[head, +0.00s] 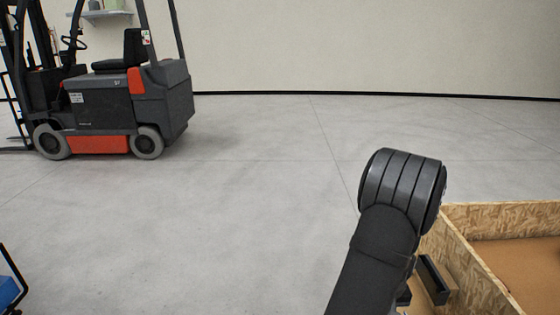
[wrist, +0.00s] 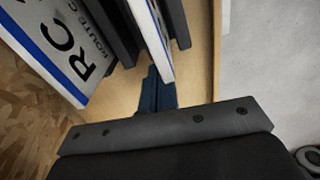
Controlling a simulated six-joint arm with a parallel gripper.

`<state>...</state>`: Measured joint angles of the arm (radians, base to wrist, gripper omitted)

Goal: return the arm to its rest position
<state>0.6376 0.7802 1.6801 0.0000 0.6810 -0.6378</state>
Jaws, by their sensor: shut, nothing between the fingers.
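My gripper (wrist: 154,80) shows in the wrist view as dark fingers close together beyond a dark plate with screws. They are shut with nothing between them. They point toward a narrow wooden surface (wrist: 125,92) beside white panels. In the head view my dark arm rises from the bottom edge, right of centre, and bends at a large rounded joint. It hides what lies behind it, and I cannot make out the gripper there. No copper tube shows in either view.
A white panel (wrist: 50,45) with blue edging and lettering, and a second white panel (wrist: 150,35), stand close to my fingers. A chipboard crate (head: 457,250) is at right. A forklift (head: 120,105) stands far left; a blue object (head: 8,291) is lower left. Open floor lies between.

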